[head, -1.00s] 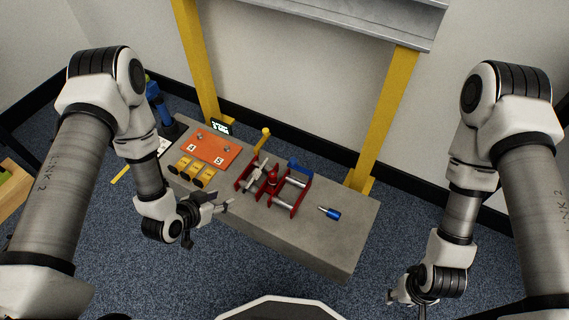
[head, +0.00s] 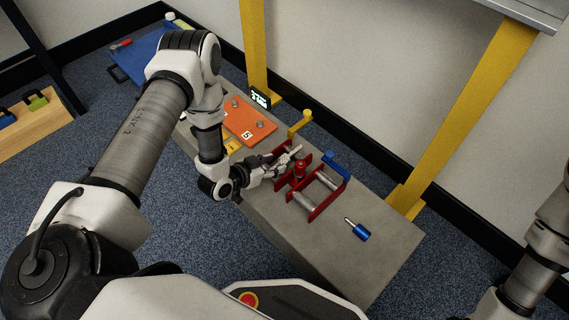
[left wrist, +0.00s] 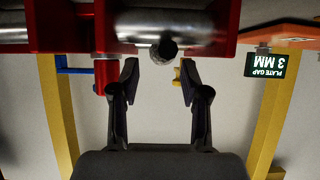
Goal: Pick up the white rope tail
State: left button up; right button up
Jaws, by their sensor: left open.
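The red rigging fixture (head: 313,214) with its metal rollers stands on the grey bench. My left gripper (head: 284,163) is at its left end, with its fingers among the red plates and a pale piece beside them. In the left wrist view the open fingers (left wrist: 159,73) point at the fixture's rollers (left wrist: 68,27). No longer stretch of rope is clear. My right gripper is out of frame.
The grey bench (head: 345,270) has bare room at its right end around a blue-handled tool (head: 358,231). Yellow posts (head: 470,110) rise behind the bench.

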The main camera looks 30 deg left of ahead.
aim_at(280, 160)
pick_arm(q)
jog(key=b+x, duration=0.3)
jog(key=x, duration=0.1)
jog(key=shift+w+f, duration=0.2)
jog(key=shift+w, duration=0.3)
jog(key=shift+r, duration=0.15)
grip_shut()
jog(key=shift+r, duration=0.1)
